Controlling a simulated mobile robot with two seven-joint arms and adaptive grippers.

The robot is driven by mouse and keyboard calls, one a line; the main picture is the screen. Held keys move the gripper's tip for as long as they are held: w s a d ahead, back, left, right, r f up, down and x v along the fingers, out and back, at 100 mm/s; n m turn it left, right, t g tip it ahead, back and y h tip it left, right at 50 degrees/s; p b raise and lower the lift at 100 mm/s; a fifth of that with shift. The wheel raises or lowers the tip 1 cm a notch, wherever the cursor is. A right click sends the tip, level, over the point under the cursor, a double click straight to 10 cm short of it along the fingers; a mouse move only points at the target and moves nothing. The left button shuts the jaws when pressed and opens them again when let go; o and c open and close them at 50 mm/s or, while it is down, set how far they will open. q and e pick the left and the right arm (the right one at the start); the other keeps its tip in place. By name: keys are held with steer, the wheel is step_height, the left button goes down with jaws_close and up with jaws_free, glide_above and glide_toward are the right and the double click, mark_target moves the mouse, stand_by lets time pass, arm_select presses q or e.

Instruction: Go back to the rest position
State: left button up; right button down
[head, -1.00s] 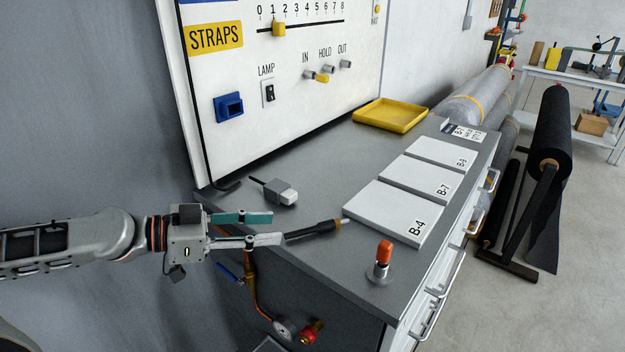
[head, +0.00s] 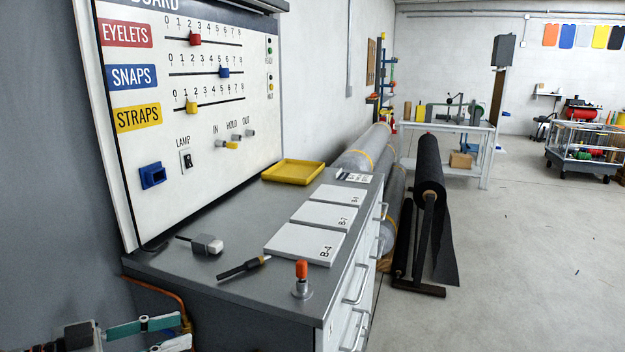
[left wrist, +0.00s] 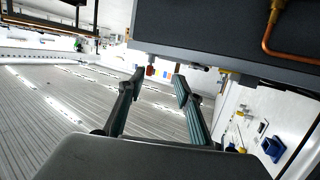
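My left gripper (head: 160,333) is low at the lower left of the head view, in front of the bench and below its top. In the left wrist view its two fingers (left wrist: 158,85) stand apart with nothing between them. My right gripper is in neither view. The left gripper touches none of these.
White plates marked B-4 (head: 305,245) and B-7 (head: 325,216) and a yellow tray (head: 293,172) lie on the bench. A panel with sliders (head: 190,130) stands behind it. A black roll on a stand (head: 430,185) is to the right. Open floor (head: 510,260) lies farther right.

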arm_select(q)
steer(key=s+d+f+n+t+y, duration=0.1)
steer(key=s+d+f+y, duration=0.1)
steer(key=f, duration=0.8)
steer(key=s+d+f+n+t+y, duration=0.1)
steer(key=d+f+n, duration=0.1)
steer(key=f, duration=0.9)
steer(key=s+f+n+y, duration=0.1)
steer(key=s+f+y, duration=0.2)
steer(key=s+f, duration=0.2)
steer(key=s+f+n+g+y, duration=0.1)
steer(key=s+f+n+y, duration=0.1)
steer(key=s+f, duration=0.4)
step_height(320, 180, down, 5)
steer(key=shift+s+d+r+y, duration=0.2)
steer(key=shift+d+y, duration=0.25)
steer(key=shift+y, duration=0.15)
